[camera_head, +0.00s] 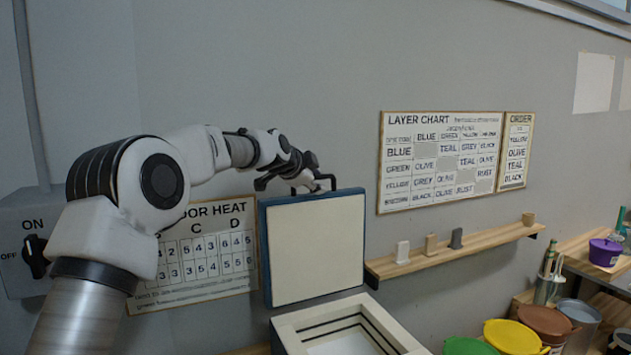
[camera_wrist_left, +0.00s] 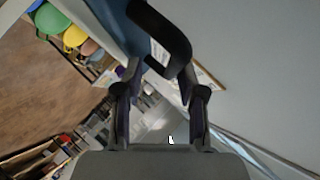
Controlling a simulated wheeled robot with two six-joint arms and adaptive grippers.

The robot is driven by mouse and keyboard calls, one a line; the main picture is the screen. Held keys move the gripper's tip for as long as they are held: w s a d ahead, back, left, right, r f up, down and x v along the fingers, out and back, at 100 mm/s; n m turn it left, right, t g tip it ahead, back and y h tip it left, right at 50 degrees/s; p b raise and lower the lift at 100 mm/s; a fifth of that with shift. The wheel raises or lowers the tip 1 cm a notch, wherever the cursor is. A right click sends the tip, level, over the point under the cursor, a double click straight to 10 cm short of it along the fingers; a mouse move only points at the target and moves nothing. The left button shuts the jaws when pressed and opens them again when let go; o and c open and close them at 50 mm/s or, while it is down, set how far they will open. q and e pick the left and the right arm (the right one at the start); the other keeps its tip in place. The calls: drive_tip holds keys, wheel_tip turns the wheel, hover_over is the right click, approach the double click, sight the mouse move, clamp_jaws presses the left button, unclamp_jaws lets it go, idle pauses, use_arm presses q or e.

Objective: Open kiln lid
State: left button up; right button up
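The kiln lid (camera_head: 316,248) stands upright, swung up at the back of the kiln, its cream inner face toward me and its blue edge showing. The kiln body (camera_head: 296,342) below is open at the top, with a pale stepped rim and dark grooves. A black handle (camera_head: 326,178) shows above the lid's top edge; it looms large in the left wrist view (camera_wrist_left: 178,42). My left gripper (camera_head: 290,171) is at the lid's top edge beside the handle. Its fingers are apart in the wrist view (camera_wrist_left: 158,80), with the handle near their tips; contact is unclear. My right gripper is out of view.
A heat chart (camera_head: 205,262) and a layer chart (camera_head: 440,160) hang on the wall. An ON/OFF switch box (camera_head: 30,245) is at left. A wooden shelf (camera_head: 460,250) with small blocks runs right of the lid. Coloured buckets (camera_head: 512,338) stand at lower right.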

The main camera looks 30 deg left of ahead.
use_arm(q)
drive_tip(key=v, duration=1.1)
drive_tip(key=shift+s+r, duration=0.15)
drive_tip(key=shift+s, duration=0.2)
